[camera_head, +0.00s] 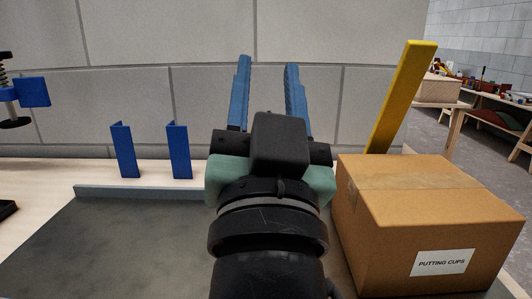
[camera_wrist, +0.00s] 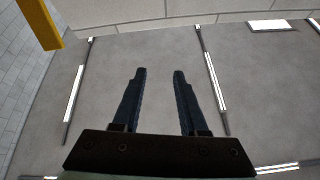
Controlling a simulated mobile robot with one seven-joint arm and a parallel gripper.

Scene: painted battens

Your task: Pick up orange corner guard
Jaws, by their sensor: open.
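I see no clearly orange corner guard in either view. Two blue angled upright pieces, a left one (camera_head: 125,151) and a right one (camera_head: 178,152), stand on the bench near the wall in the head view. A tall yellow piece (camera_head: 403,95) leans behind the cardboard box; a yellow piece also shows at the wrist view's top left (camera_wrist: 41,22). My gripper (camera_head: 268,64) points upward in front of the wall, its blue fingers apart. In the wrist view my gripper (camera_wrist: 160,72) is open, with nothing between its fingers.
A cardboard box (camera_head: 394,225) labelled "PUTTING CUPS" stands close on the right. A grey surface (camera_head: 130,245) lies clear at the left front. A blue clamp-like thing (camera_head: 32,92) is at the far left. The block wall (camera_head: 120,95) closes the back.

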